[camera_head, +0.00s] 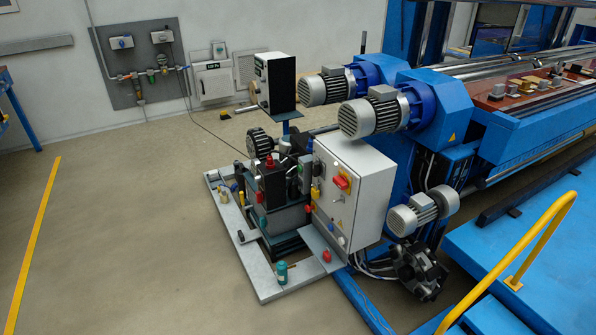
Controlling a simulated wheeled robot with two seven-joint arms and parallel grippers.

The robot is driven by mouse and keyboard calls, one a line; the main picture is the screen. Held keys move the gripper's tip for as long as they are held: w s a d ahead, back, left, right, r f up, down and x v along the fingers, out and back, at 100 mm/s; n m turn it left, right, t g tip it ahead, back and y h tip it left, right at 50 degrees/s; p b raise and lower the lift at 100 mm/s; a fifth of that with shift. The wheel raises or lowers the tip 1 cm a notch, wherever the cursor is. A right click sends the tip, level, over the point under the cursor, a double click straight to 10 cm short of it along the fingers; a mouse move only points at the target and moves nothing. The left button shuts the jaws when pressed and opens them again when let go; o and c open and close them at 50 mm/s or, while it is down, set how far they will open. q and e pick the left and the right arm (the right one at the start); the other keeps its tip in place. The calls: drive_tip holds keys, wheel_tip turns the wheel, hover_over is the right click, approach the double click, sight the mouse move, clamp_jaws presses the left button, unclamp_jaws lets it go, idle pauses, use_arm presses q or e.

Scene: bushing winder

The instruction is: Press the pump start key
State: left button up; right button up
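A light grey control cabinet (375,185) stands on the pump unit in the middle of the view. Its front carries a red switch (342,182) on a yellow plate and several small buttons and lamps. A white round knob (341,241) sits low on the front. I cannot tell which of these is the pump start key, as the labels are too small to read. The dark pump unit (285,215) with red-capped fittings stands to the left of the cabinet on a grey base frame. Neither of my grippers is in view.
Grey motors (370,117) on a blue machine stand behind the cabinet. Another motor (422,212) is at its right. A yellow handrail (525,250) rises from the blue platform at right. A teal container (282,272) stands on the frame's front edge. The floor at left is clear.

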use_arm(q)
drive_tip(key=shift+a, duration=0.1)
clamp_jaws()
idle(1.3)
